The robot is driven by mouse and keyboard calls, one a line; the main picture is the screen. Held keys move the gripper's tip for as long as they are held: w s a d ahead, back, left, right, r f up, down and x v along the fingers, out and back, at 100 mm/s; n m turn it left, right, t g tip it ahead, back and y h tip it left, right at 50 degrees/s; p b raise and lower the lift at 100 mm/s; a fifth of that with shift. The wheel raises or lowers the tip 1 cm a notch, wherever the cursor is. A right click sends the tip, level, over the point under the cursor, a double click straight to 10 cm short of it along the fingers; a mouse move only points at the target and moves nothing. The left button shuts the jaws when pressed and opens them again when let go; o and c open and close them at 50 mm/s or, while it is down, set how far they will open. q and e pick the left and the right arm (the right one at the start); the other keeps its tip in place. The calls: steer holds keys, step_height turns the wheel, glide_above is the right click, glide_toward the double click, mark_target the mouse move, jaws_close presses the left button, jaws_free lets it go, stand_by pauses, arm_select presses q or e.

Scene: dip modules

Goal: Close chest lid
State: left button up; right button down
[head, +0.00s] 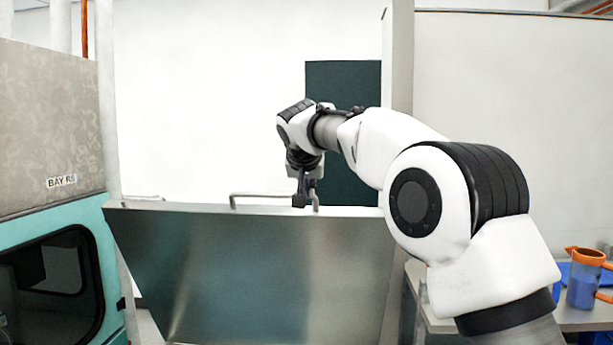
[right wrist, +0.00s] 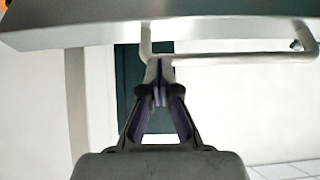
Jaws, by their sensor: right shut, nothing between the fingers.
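The chest lid (head: 255,265) is a broad brushed-metal panel standing raised in the middle of the head view. A bar handle (head: 262,196) runs along its top edge. My right gripper (head: 300,203) is at the right end of that handle, fingers pointing down. In the right wrist view the lid (right wrist: 100,28) fills the top, the handle (right wrist: 235,60) runs to the right, and my shut fingertips (right wrist: 160,68) are by the handle's corner. Nothing is between the fingers; I cannot tell whether they touch the bar. The chest's inside is hidden. My left gripper is out of view.
A teal and grey cabinet (head: 102,245) marked BAY R5 stands close on the left. On the right, a table (head: 448,322) carries a blue jug with an orange rim (head: 583,285). A dark green panel (head: 345,85) and white walls are behind the lid.

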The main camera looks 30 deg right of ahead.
mark_target(310, 220)
steer(key=f, duration=0.2)
steer(key=shift+w+d+f+p, duration=0.15)
steer(key=shift+d+f+p, duration=0.1)
steer(key=shift+f+p, duration=0.1)
steer(key=shift+s+a+f, duration=0.35)
steer(key=shift+s, duration=0.15)
steer(key=shift+s+a+f, duration=0.3)
steer(key=shift+s+f, duration=0.05)
steer(key=shift+s, duration=0.15)
steer(key=shift+w+d+f+g, duration=0.15)
steer(key=shift+w+d+f, duration=0.15)
steer(key=shift+w+f, duration=0.25)
steer(key=shift+w+d+f+g, duration=0.15)
steer(key=shift+w+d+f, duration=0.15)
steer(key=shift+f, duration=0.35)
steer(key=shift+s+a, duration=0.15)
steer(key=shift+s, duration=0.1)
steer(key=shift+s+a+r, duration=0.3)
steer(key=shift+a+r, duration=0.1)
steer(key=shift+w+d+f, duration=0.15)
steer(key=shift+w+d, duration=0.05)
steer(key=shift+w, duration=0.15)
steer(key=shift+s+a, duration=0.2)
steer(key=shift+s, duration=0.2)
arm_select(q)
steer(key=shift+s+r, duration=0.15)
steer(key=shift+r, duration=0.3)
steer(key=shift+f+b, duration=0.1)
steer(key=shift+b, duration=0.2)
